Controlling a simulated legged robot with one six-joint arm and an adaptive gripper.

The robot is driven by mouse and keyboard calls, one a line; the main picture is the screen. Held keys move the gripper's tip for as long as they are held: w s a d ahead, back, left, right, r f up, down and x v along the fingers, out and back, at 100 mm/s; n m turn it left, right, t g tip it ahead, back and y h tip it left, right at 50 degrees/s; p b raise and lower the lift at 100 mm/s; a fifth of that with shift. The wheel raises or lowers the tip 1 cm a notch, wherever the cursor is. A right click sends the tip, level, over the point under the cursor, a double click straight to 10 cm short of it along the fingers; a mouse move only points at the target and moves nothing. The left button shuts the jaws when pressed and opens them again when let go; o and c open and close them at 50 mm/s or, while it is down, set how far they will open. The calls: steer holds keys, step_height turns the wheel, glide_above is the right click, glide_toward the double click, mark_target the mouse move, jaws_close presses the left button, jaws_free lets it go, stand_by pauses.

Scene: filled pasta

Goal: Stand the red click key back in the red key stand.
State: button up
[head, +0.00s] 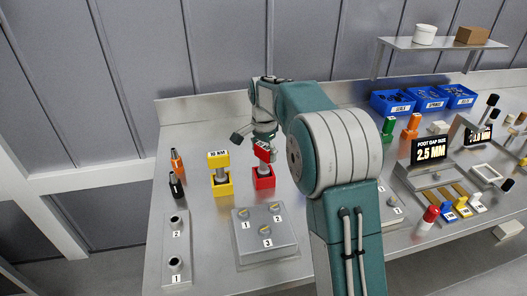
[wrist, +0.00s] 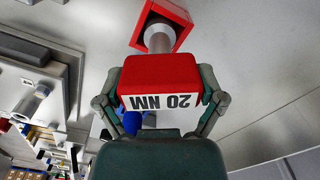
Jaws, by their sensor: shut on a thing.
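The red click key (head: 262,154) has a red block head with a white "20 NM" label and a grey metal shaft. In the wrist view the key's head (wrist: 160,76) is between my gripper's fingers (wrist: 161,72), which are shut on its two sides. The red key stand (head: 263,180) is a red block on the bench, directly below the key. In the wrist view the stand (wrist: 180,38) shows as an open square, and the shaft's far end overlaps its opening. I cannot tell how deep the shaft sits. In the head view my gripper (head: 264,140) is above the stand.
A yellow key in a yellow stand (head: 221,189) is close on the left, labelled "10 NM". A grey plate (head: 265,250) with numbered spots lies in front. Blue bins (head: 392,103) are at the back right.

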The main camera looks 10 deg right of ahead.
steer(key=o, duration=1)
step_height(320, 180, up, 11)
steer(key=shift+r, duration=0.15)
steer(key=s+r+n+t, duration=0.2)
steer(key=s+r+n, duration=0.1)
steer(key=s, duration=0.6)
steer(key=s+r+n+t, duration=0.1)
steer(key=s+r+n, duration=0.15)
steer(key=s, duration=0.65)
steer(key=s+f+n+t, duration=0.1)
steer(key=s+f+n, duration=0.1)
steer(key=s, duration=0.3)
steer(key=s+f+n, duration=0.2)
steer(key=s+f, duration=0.1)
steer(key=s, duration=0.2)
steer(key=s+f+n+t, duration=0.1)
steer(key=s+f+n, duration=0.1)
steer(key=s, duration=0.4)
steer(key=shift+a+f+n+t, duration=0.1)
steer(key=shift+f+n+t, duration=0.2)
steer(key=shift+f, duration=0.5)
